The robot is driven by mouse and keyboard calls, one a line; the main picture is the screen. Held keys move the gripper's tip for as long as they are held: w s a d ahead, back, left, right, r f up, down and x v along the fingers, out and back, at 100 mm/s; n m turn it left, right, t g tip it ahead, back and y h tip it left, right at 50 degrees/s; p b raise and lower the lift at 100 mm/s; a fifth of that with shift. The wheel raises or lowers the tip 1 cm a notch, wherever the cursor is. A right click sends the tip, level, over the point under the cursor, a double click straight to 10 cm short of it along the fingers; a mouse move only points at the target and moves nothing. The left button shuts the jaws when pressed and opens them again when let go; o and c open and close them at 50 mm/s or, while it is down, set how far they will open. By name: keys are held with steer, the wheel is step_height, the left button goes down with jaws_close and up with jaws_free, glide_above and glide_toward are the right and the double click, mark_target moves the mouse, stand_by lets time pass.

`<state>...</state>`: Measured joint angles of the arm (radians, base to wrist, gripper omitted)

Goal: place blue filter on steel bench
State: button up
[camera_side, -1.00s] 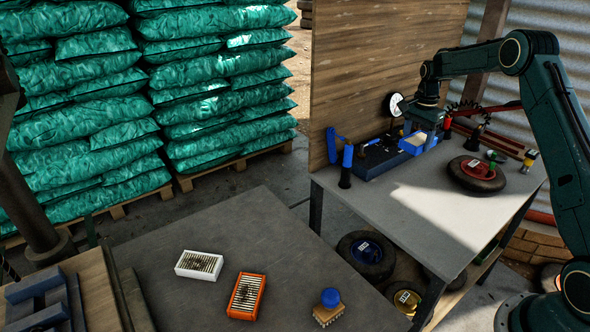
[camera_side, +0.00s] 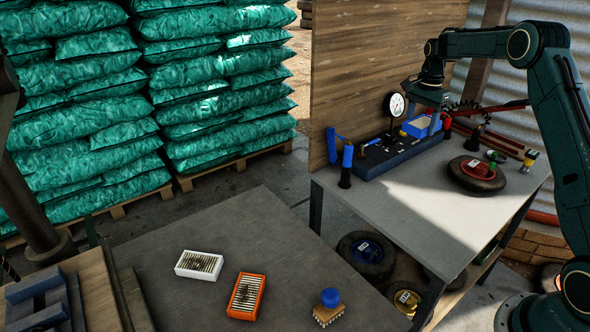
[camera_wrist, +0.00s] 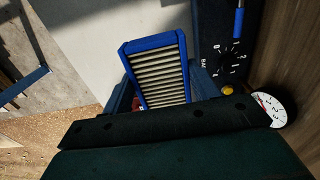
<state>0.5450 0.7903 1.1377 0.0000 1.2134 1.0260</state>
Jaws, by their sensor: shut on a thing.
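The blue filter (camera_side: 419,126), a blue frame around pale pleats, is held by my gripper (camera_side: 424,112) above the back of the right-hand workbench. In the wrist view the filter (camera_wrist: 158,74) lies between the two fingers of my gripper (camera_wrist: 162,95), its pleated face toward the camera. The gripper is shut on it. The dark grey bench top (camera_side: 200,230) in the left foreground looks like the steel bench. A white-framed filter (camera_side: 199,265) and an orange-framed filter (camera_side: 246,296) lie on it, apart from each other.
A brush with a blue knob (camera_side: 329,307) stands near the grey bench's right edge. The right-hand workbench (camera_side: 420,205) carries a blue machine (camera_side: 375,163), a dial gauge (camera_side: 396,105), a blue bottle (camera_side: 347,163) and a wheel (camera_side: 476,174). The grey bench's back half is clear.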

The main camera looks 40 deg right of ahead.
steer(key=shift+r, duration=0.1)
step_height(320, 180, up, 5)
steer(key=w+a+n, duration=0.4)
steer(key=a, duration=0.6)
steer(key=w+a+n, duration=0.3)
steer(key=a+n, duration=0.1)
steer(key=a, duration=0.5)
steer(key=n, duration=1)
glide_above(278, 252)
step_height(278, 252, down, 11)
step_height(278, 252, down, 16)
steer(key=shift+r, duration=0.15)
steer(key=shift+f, duration=2.15)
